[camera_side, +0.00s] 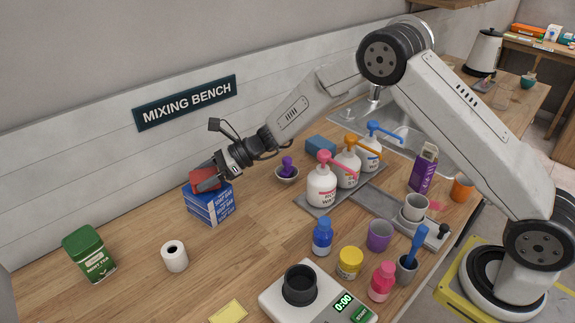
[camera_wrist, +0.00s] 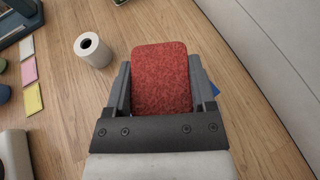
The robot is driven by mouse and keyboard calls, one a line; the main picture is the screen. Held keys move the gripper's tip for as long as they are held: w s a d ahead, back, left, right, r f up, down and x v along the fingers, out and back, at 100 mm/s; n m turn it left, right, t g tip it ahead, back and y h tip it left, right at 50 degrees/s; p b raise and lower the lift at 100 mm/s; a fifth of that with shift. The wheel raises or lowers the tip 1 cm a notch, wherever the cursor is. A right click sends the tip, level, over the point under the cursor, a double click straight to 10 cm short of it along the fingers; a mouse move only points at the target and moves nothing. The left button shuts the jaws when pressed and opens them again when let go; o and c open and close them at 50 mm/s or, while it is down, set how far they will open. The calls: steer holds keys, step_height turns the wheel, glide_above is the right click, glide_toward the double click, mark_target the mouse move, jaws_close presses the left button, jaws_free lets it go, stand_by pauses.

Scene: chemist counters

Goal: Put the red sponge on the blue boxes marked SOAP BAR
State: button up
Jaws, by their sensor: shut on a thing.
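The red sponge (camera_wrist: 162,80) is between the two fingers of my gripper (camera_wrist: 160,88), which is shut on it. In the side view the sponge (camera_side: 205,180) shows at the tip of my gripper (camera_side: 208,178), over the blue boxes marked SOAP BAR (camera_side: 211,206). The boxes are stacked on the wooden counter. I cannot tell whether the sponge touches the top box.
A white roll (camera_side: 174,256) and a green tea tin (camera_side: 90,254) stand left of the boxes. A bowl with a purple item (camera_side: 287,170) and pump bottles (camera_side: 322,188) stand to the right. A scale (camera_side: 310,299) is in front. The wall is close behind.

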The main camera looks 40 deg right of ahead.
steer(key=shift+f, duration=0.1)
steer(key=o, duration=1.2)
steer(key=shift+o, duration=0.2)
steer(key=v, duration=1.2)
steer(key=shift+s, duration=0.1)
